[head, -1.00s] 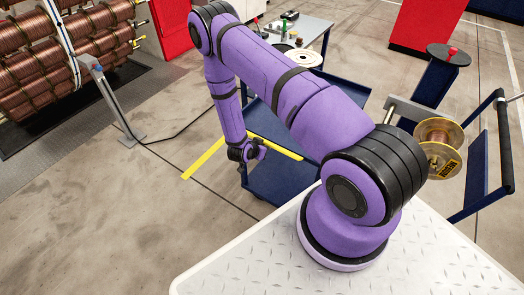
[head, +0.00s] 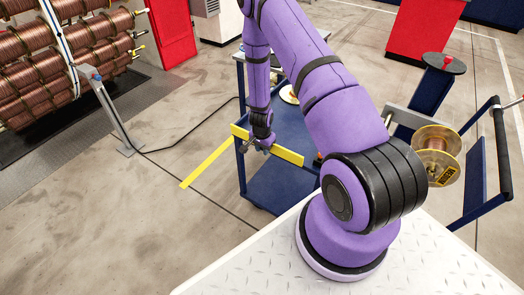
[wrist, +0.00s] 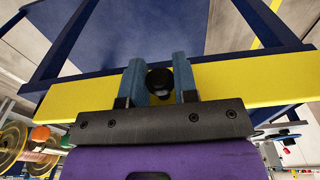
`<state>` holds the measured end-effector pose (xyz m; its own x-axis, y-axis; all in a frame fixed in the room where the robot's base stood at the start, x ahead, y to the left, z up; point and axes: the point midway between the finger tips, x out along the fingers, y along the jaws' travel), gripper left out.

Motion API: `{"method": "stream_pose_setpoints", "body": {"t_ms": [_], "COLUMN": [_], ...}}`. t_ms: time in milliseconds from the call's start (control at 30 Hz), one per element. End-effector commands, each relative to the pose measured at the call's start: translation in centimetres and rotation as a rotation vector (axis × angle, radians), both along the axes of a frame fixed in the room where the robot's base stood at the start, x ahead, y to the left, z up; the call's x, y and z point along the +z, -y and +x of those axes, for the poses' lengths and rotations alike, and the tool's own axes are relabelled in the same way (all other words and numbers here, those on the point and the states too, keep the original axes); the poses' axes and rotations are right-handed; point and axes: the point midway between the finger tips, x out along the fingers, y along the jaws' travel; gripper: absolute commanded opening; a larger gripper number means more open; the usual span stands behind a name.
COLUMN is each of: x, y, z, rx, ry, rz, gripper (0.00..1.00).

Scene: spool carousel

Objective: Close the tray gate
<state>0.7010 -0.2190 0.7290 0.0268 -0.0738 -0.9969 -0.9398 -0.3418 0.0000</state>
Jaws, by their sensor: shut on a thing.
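The tray gate (head: 285,155) is a yellow bar along the near side of the dark blue cart (head: 280,187), and its face shows in the head view. In the wrist view the gate (wrist: 80,98) spans most of the picture, with the blue tray surface (wrist: 130,30) beyond it. A round black knob (wrist: 158,80) sits on the gate's middle. My gripper (wrist: 159,72) is shut on the knob, with one blue-grey finger on each side. In the head view my gripper (head: 262,147) is at the gate's middle and hides part of it. I cannot tell whether the gate is latched.
A spool (head: 436,150) sits on a blue stand at the right. A rack of copper rolls (head: 70,50) and a grey post (head: 112,110) stand at the left. A cable and a yellow floor line (head: 203,165) cross the floor. Open floor lies left of the cart.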

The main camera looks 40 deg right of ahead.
Motion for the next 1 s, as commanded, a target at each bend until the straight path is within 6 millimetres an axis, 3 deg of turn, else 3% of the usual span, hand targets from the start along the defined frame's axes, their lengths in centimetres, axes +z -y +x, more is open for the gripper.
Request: {"method": "stream_pose_setpoints", "body": {"t_ms": [667, 700, 800, 1000], "x": [0.18, 0.18, 0.18, 0.19], "y": [0.34, 0.34, 0.34, 0.31], "z": [0.17, 0.17, 0.16, 0.13], "rx": [-0.001, -0.001, -0.001, -0.001], "ry": [-0.021, -0.021, -0.021, -0.022], "rz": [0.061, 0.061, 0.061, 0.062], "gripper": [0.04, 0.30, 0.50, 0.50]}}
